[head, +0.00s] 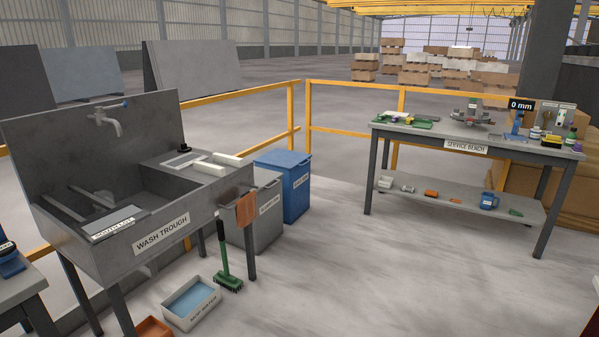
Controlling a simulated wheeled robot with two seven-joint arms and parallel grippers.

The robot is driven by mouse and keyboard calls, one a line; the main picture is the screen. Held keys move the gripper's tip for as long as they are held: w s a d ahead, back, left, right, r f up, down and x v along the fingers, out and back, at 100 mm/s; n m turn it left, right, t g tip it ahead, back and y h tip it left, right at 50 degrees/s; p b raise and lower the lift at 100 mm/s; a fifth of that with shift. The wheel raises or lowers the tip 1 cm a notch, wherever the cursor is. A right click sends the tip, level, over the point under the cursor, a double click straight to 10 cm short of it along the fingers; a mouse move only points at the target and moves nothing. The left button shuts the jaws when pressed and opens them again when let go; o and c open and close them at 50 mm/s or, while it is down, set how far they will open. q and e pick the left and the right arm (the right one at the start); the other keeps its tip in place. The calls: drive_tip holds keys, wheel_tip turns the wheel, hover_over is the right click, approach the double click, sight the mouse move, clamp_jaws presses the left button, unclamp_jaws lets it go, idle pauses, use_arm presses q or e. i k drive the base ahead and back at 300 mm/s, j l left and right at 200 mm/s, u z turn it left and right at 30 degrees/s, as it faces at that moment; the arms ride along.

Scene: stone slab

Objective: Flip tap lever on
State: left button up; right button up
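A metal tap (113,123) is mounted on the grey backsplash of the wash trough (162,234) at the left. The spout curves down over the basin. I cannot make out any water stream at the spout. Neither of my grippers shows in the head view.
A grey bin (256,218) and a blue bin (290,185) stand right of the trough. A brush (227,272) and a mop water tray (191,300) are on the floor in front. The service bench (476,139) stands at the right, with clear floor between.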

sight(99, 110)
drive_tip(key=i+u, duration=0.15)
drive_tip(key=i, duration=0.35)
drive_tip(key=i+l+u, duration=0.2)
drive_tip(key=i, duration=0.3)
drive_tip(key=i+l+u, duration=0.15)
drive_tip(key=i, duration=0.3)
drive_tip(key=i+l+u, duration=0.2)
drive_tip(key=i+u, duration=0.2)
drive_tip(key=i+l+u, duration=0.25)
drive_tip(key=u, duration=0.2)
drive_tip(key=i+l+u, duration=0.25)
drive_tip(key=l+u, duration=0.15)
drive_tip(key=i+l+u, duration=0.15)
drive_tip(key=l+u, duration=0.3)
drive_tip(key=l, duration=0.15)
